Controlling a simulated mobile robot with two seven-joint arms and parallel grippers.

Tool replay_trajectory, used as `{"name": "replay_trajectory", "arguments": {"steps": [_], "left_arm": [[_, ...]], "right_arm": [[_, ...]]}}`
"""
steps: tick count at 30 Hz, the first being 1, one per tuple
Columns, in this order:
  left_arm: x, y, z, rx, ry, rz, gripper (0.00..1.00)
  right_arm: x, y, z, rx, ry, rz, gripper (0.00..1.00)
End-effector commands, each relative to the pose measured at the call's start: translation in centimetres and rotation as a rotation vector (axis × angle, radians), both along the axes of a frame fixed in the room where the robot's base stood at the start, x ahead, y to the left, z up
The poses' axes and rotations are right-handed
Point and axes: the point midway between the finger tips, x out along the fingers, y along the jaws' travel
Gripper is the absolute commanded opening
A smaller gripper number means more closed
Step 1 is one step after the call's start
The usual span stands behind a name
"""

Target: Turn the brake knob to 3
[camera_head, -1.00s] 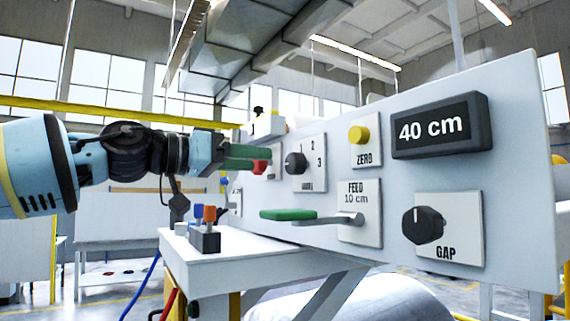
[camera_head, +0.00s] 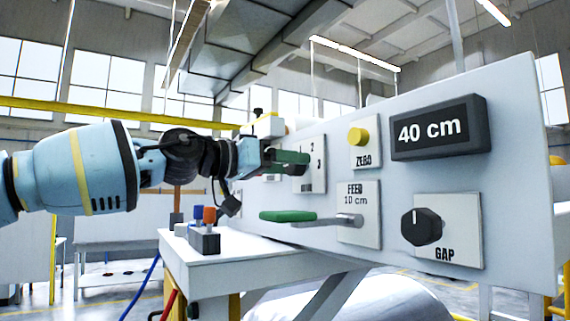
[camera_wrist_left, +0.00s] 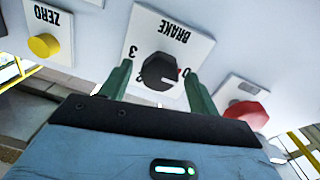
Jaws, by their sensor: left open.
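The brake knob (camera_wrist_left: 159,70) is black and round, on a white plate marked BRAKE (camera_wrist_left: 187,45) that appears upside down in the left wrist view. A 3 shows to the knob's left and a 0 to its right. Which number its pointer faces is unclear. My left gripper (camera_wrist_left: 158,82) is open, its green fingers on either side of the knob; contact cannot be told. In the head view, my left gripper (camera_head: 291,162) covers most of the knob, and the brake plate (camera_head: 317,182) shows behind it. My right gripper is not in view.
A yellow ZERO button (camera_head: 358,136), a FEED lever with a green handle (camera_head: 288,216) and a GAP knob (camera_head: 421,227) are on the same panel. A display (camera_head: 438,127) reads 40 cm. A red button (camera_wrist_left: 247,112) is close beside the gripper.

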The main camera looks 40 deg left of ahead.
Motion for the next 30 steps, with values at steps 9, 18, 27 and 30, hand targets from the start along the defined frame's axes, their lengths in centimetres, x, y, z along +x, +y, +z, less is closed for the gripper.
{"name": "replay_trajectory", "arguments": {"steps": [9, 18, 27, 30], "left_arm": [[0.02, -0.01, 0.03, 0.0, -0.001, 0.0, 0.52], [0.01, -0.01, 0.03, 0.001, 0.0, 0.0, 0.17], [-0.02, -0.02, 0.08, 0.043, -0.019, 0.0, 0.17], [-0.04, -0.03, 0.1, 0.087, -0.037, 0.001, 0.17]], "right_arm": [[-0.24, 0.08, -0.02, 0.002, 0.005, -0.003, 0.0], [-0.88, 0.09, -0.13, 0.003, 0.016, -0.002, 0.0], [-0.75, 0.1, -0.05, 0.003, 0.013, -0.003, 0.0], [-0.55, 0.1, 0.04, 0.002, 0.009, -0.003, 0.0]]}}
